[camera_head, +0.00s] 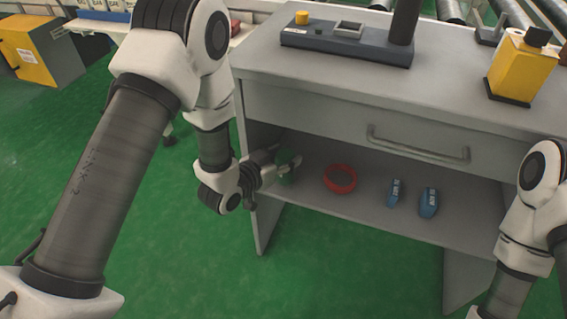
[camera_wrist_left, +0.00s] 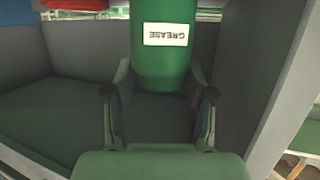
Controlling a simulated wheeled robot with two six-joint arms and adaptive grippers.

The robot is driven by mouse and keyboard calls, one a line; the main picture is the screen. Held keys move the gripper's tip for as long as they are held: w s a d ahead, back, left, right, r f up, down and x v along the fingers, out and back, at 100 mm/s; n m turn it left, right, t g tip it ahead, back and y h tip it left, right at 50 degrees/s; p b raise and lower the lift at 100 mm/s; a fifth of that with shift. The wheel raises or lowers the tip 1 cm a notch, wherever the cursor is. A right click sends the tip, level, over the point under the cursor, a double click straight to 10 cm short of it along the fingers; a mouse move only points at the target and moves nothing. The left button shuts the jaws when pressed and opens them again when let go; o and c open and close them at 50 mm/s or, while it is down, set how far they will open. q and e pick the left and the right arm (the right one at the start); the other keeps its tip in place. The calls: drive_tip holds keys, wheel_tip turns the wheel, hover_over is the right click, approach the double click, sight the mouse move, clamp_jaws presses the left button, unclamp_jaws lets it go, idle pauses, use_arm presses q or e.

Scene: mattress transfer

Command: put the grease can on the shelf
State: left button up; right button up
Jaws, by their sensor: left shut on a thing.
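The green grease can (camera_head: 287,163) is at the left end of the lower shelf (camera_head: 320,205), under the drawer of the grey workbench. My left gripper (camera_head: 284,170) reaches in from the left side and is shut on it. In the left wrist view the can (camera_wrist_left: 163,60) stands between the two fingers (camera_wrist_left: 160,95), and its white GREASE label looks upside down. I cannot tell whether its base touches the shelf. My right arm shows at the right edge of the head view; its gripper is out of the picture.
A red ring-shaped roll (camera_head: 340,179) and two blue items (camera_head: 394,193) (camera_head: 428,203) lie on the shelf to the right of the can. A grey side panel (camera_wrist_left: 282,80) stands close beside the left gripper. The bench top holds a grey device (camera_head: 345,44) and a yellow can (camera_head: 521,68).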

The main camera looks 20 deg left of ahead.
use_arm(q)
drive_tip(key=shift+w+f, duration=0.1)
drive_tip(key=shift+f, duration=0.55)
drive_tip(key=shift+r, duration=0.2)
drive_tip(key=shift+f, duration=0.15)
drive_tip(key=o, duration=1.1)
drive_tip(key=shift+c, duration=0.2)
use_arm(e)
drive_tip(key=shift+f, duration=0.35)
